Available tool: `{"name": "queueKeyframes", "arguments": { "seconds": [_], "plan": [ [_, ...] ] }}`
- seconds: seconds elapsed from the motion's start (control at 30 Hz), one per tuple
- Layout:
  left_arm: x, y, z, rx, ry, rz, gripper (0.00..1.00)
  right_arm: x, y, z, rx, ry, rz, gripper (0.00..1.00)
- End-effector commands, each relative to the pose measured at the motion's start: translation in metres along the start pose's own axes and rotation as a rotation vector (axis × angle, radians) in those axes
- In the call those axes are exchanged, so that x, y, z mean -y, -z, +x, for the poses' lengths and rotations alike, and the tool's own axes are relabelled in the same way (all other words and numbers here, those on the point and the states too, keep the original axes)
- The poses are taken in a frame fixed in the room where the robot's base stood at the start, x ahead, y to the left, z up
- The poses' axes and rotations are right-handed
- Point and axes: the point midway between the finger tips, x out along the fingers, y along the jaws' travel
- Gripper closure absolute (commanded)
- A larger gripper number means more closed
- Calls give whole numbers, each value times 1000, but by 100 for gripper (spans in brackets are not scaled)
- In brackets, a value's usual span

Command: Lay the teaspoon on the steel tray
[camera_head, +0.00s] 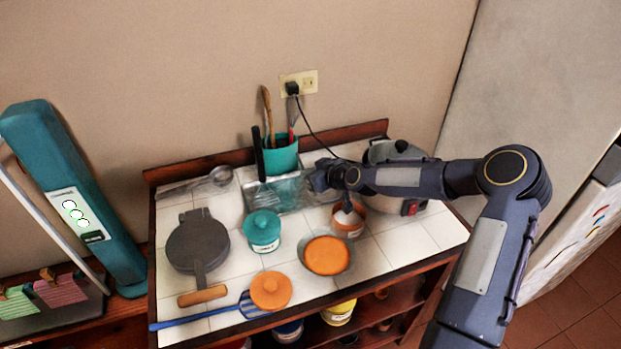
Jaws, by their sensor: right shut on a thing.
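The steel tray (288,208) is a shallow, shiny rectangle on the white tiled top, in front of the teal utensil pot. My right gripper (318,180) is over or beside the tray's right end. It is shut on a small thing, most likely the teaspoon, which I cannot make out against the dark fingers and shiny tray. I cannot tell whether that thing touches the tray. My left gripper is not in view.
The teal pot (281,157) holds tall utensils behind the tray. A teal lidded jar (263,231) stands in front, an orange container (349,221) at front right. A metal ladle (197,184) and dark round iron (197,245) lie left. A large cooker (398,152) stands right.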

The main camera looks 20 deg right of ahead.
Motion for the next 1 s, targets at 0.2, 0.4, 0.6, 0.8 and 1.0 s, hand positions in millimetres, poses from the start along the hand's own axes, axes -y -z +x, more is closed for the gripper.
{"name": "queueKeyframes", "arguments": {
  "seconds": [0.2,0.4,0.6,0.8,1.0],
  "plan": [
    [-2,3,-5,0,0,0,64,0,-24,12,1,1,3,100],
    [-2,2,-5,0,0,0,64,0,-25,12,0,0,0,100],
    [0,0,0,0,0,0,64,0,-28,14,0,0,0,100],
    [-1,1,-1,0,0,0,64,0,-27,13,1,1,1,71],
    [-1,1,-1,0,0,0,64,0,-27,13,1,1,1,71]
  ]
}}
